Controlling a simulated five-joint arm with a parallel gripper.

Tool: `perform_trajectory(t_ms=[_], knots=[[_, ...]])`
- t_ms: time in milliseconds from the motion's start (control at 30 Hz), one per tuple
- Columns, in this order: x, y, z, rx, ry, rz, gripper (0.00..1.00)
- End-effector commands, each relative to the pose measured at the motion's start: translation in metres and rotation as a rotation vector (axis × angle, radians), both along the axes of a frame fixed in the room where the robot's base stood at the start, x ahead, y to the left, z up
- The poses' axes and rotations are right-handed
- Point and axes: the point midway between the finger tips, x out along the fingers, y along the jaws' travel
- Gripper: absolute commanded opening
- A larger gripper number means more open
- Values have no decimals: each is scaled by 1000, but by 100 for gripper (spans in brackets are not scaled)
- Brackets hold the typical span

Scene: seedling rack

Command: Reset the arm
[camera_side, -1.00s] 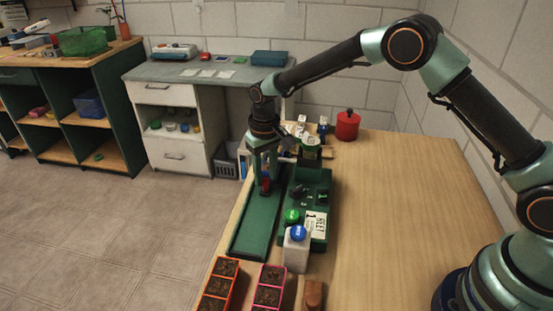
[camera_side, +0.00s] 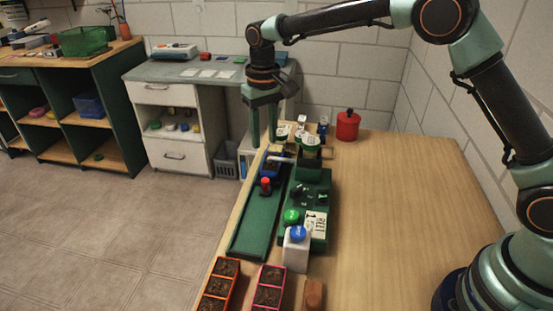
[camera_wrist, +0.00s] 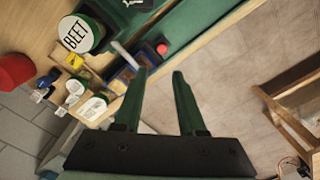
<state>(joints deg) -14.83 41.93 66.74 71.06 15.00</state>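My gripper (camera_side: 263,143) is raised above the far end of the green ramp-like tray (camera_side: 258,222) in the side view. Its two green fingers are apart with nothing between them, and the wrist view also shows my gripper (camera_wrist: 160,73) open and empty. A small red-topped piece (camera_side: 265,184) stands on the tray, below and clear of the fingers. A blue box (camera_side: 271,165) sits at the tray's far end. The red top (camera_wrist: 162,49) and the blue box (camera_wrist: 124,76) also show beyond the fingers in the wrist view.
A white box with a blue button (camera_side: 298,233) is in front. Orange (camera_side: 220,287) and pink (camera_side: 268,290) soil trays are nearest. A red pot (camera_side: 347,126) stands behind. The right tabletop is clear.

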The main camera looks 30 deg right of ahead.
Motion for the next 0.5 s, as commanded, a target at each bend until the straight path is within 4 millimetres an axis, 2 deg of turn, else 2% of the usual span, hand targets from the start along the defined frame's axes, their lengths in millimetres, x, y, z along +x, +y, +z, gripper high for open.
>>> perform_trajectory(t_ms=[500], knots=[[-1, -3, 11, 2, -8, -1, 40]])
